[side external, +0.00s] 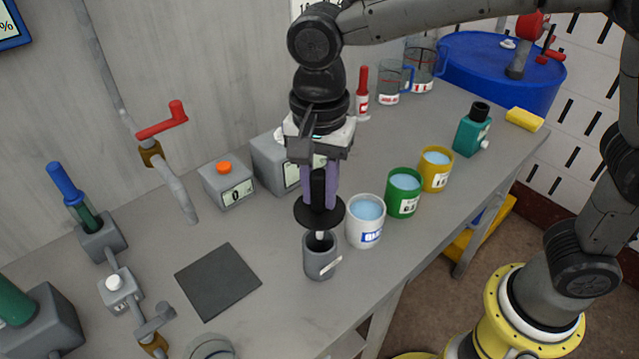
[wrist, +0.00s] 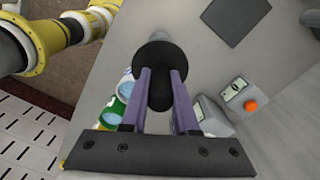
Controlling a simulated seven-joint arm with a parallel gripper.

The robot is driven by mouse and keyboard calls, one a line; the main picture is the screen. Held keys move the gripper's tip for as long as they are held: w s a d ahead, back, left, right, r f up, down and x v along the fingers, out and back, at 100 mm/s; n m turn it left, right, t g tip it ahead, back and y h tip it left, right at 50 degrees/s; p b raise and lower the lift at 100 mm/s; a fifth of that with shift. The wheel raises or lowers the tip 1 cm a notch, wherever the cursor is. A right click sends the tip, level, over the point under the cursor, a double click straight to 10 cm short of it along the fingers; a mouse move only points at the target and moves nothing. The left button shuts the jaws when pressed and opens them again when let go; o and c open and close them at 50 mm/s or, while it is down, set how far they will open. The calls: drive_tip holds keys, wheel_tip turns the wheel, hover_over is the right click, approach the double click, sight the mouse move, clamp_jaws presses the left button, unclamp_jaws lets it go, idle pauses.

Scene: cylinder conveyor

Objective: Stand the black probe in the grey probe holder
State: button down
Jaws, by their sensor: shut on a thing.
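The black probe (side external: 319,213) has a wide round disc and a pale tip below it. My gripper (side external: 320,191) has purple fingers shut on the probe's handle above the disc. The probe is about upright.
White (side external: 366,222), green (side external: 403,193) and yellow (side external: 436,168) cups of blue liquid stand right of the holder, the white one close. A dark square pad (side external: 218,281) lies to the left. Behind are a box with an orange button (side external: 228,184) and another grey box (side external: 272,165).

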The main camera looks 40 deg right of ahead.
sight(320, 216)
drive_tip(key=shift+f, duration=2.65)
drive_tip(key=shift+f, duration=0.15)
drive_tip(key=shift+f, duration=0.75)
drive_tip(key=shift+f, duration=0.15)
drive_tip(key=c, duration=0.6)
unclamp_jaws()
wheel_tip(320, 216, up, 14)
drive_tip(key=shift+f, duration=0.1)
